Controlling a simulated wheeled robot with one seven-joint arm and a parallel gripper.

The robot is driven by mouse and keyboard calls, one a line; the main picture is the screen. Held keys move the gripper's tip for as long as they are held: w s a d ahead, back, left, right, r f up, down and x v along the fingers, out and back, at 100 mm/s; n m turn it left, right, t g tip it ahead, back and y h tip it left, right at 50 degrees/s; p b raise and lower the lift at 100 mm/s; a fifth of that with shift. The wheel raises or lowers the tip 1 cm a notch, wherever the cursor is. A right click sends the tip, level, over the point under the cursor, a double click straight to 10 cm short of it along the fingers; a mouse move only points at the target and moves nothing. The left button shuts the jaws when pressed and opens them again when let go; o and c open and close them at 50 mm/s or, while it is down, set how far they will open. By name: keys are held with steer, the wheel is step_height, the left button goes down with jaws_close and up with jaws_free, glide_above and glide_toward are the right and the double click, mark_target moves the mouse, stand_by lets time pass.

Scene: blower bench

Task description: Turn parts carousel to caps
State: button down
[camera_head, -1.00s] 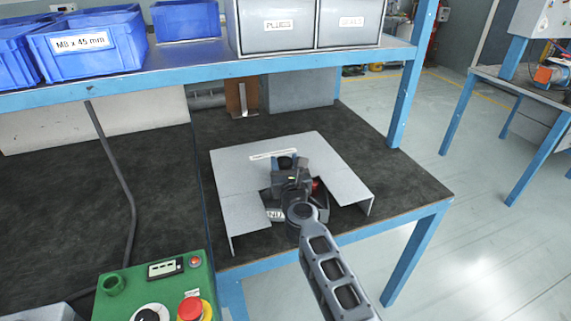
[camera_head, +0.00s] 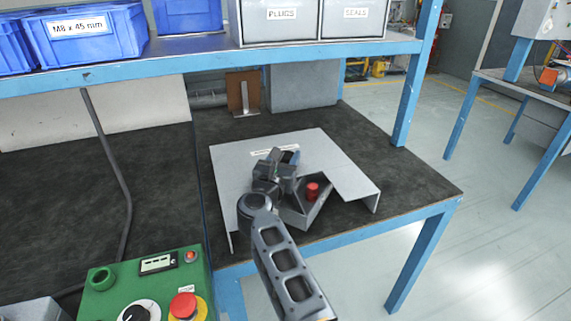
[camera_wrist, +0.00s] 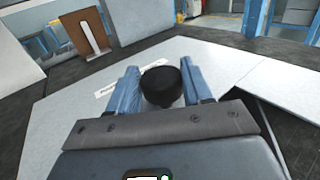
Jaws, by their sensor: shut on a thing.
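The parts carousel has a light grey cover (camera_head: 335,150) on the dark bench mat, with a cut-out at its front. A grey tray compartment (camera_head: 318,211) shows in the cut-out with a red cylindrical part (camera_head: 312,191) in it. My gripper (camera_head: 281,157) is over the middle of the cover and hides part of the cut-out. In the wrist view its two blue fingers (camera_wrist: 160,90) are shut on a round black knob (camera_wrist: 161,82) standing up from the cover. A small white label on the cover is too small to read.
A blue-framed shelf (camera_head: 200,64) crosses above the bench, with blue bins (camera_head: 100,38) and grey boxes labelled PLUGS (camera_head: 281,24) and SEALS (camera_head: 355,24). A green control box (camera_head: 150,285) with a red button stands at front left. The mat right of the carousel is clear.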

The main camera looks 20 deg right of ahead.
steer(key=shift+m+g+h+b, duration=0.4)
steer(key=shift+g+h+b, duration=0.1)
steer(key=shift+h, duration=0.1)
steer(key=shift+c, duration=2.4)
jaws_free()
steer(key=shift+a+r, duration=0.1)
steer(key=shift+r, duration=0.05)
step_height(320, 180, up, 4)
steer(key=shift+f, duration=0.2)
steer(key=s+d+r+p, duration=0.3)
steer(key=s+d+r, duration=0.3)
steer(key=d, duration=0.4)
steer(key=shift+r, duration=0.55)
